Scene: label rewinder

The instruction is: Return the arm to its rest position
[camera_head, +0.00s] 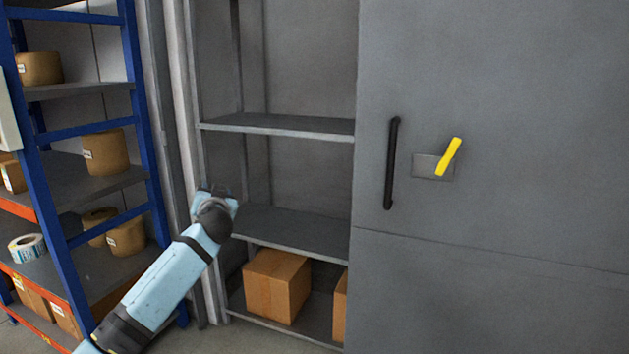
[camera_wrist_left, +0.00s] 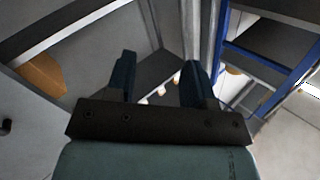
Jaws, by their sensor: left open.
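My left arm comes in from the lower left in the head view, pale blue with dark joints. Its gripper (camera_head: 218,190) is in front of the left edge of the open grey cabinet, near the middle shelf's height; the wrist partly hides it. In the left wrist view the two dark fingers of the gripper (camera_wrist_left: 160,80) stand apart with nothing between them. Beyond them are the cabinet interior and its frame. My right gripper is in neither view.
A blue rack (camera_head: 75,240) with label rolls stands at the left, close to my arm. The cabinet has grey shelves (camera_head: 285,124) and cardboard boxes (camera_head: 276,285) at the bottom. A large grey door (camera_head: 500,90) with a black handle (camera_head: 392,163) and yellow lever (camera_head: 449,156) fills the right.

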